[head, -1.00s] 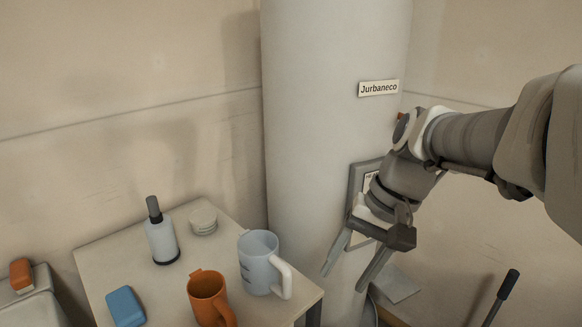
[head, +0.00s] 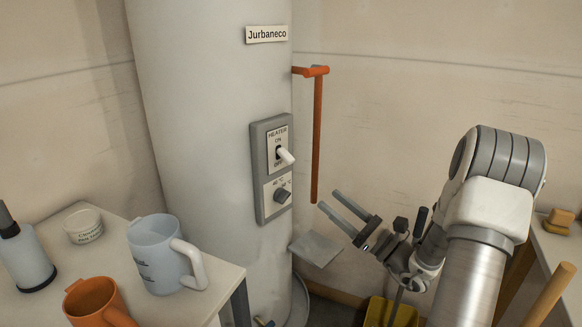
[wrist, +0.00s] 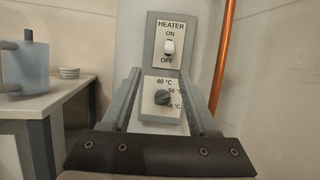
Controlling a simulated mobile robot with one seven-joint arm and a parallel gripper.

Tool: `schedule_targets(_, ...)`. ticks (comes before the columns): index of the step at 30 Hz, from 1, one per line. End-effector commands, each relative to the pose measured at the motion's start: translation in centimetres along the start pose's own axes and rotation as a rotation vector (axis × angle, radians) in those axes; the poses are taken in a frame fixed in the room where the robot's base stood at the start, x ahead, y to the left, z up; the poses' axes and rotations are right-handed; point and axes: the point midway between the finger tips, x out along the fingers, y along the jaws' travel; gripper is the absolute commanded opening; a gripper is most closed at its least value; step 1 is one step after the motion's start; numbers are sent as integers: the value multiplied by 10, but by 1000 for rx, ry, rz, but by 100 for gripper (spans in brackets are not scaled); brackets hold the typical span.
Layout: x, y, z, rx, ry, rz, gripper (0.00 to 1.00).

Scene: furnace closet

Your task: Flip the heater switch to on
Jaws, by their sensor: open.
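The heater switch (head: 285,156) is a white lever on the upper plate of a grey panel (head: 259,203), marked ON above and OFF below. The panel is fixed to the tall pale tank (head: 200,120). The lever sticks out and tilts downward, toward OFF. It also shows in the wrist view (wrist: 169,47), above and beyond my fingertips. My gripper (head: 331,200) is open and empty, to the right of the panel and lower than the switch, apart from it. In the wrist view my fingers (wrist: 160,76) frame the temperature dial (wrist: 162,97).
An orange pipe (head: 317,135) runs down just right of the panel. A side table at left holds a pale blue mug (head: 160,262), an orange mug (head: 95,305), a bottle (head: 24,262) and a small tub (head: 83,226). A yellow bucket (head: 405,314) stands low down.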

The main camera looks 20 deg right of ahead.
Motion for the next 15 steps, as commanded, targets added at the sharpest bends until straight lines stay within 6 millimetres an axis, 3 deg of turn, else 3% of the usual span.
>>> schedule_targets(3, -8, -11, -4, 11, -17, -50, 60)
schedule_targets(7, 2, -12, -4, 10, -20, -53, 60)
schedule_targets(15, 56, -13, -3, 9, -20, -47, 60)
